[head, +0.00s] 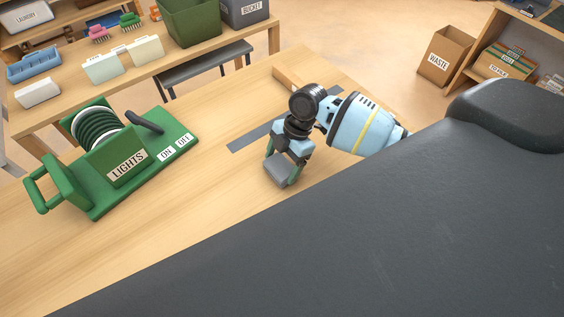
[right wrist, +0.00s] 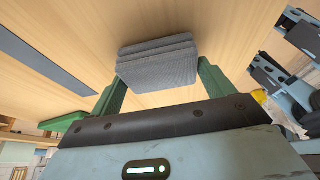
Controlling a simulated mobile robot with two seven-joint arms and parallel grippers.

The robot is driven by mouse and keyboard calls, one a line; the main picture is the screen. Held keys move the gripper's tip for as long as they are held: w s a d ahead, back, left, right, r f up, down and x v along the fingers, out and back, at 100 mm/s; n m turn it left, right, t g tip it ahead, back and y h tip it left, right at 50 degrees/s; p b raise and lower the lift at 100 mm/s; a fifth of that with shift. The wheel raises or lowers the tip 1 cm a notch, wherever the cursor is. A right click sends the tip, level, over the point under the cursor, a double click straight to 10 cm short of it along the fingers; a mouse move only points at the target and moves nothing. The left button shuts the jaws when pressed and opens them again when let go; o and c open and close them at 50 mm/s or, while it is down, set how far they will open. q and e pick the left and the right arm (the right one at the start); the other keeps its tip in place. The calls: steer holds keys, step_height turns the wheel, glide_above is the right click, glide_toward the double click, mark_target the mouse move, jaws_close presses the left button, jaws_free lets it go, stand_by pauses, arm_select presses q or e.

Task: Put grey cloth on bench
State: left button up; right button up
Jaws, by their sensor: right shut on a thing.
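The grey cloth (head: 281,173) is folded into a thick stack. My right gripper (head: 284,160) is shut on it above the wooden worktop (head: 225,190). In the right wrist view, the cloth (right wrist: 158,64) shows its layered folds between the two green fingers (right wrist: 155,90). I cannot tell whether its underside touches the wood. A low bench with a dark grey top (head: 205,68) stands behind the worktop. My left gripper is not in the head view.
A green lights box (head: 115,160) with a cable reel stands on the left of the worktop. A flat grey strip (head: 255,134) and a wooden block (head: 287,79) lie near the gripper. A table with bins (head: 140,65) stands behind. Bare wood lies between the box and gripper.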

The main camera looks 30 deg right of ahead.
steer(key=shift+f, duration=0.25)
steer(key=shift+f, duration=0.15)
steer(key=o, duration=1)
steer(key=shift+c, duration=0.2)
steer(key=shift+r, duration=0.2)
steer(key=v, duration=1.2)
steer(key=shift+a, duration=0.1)
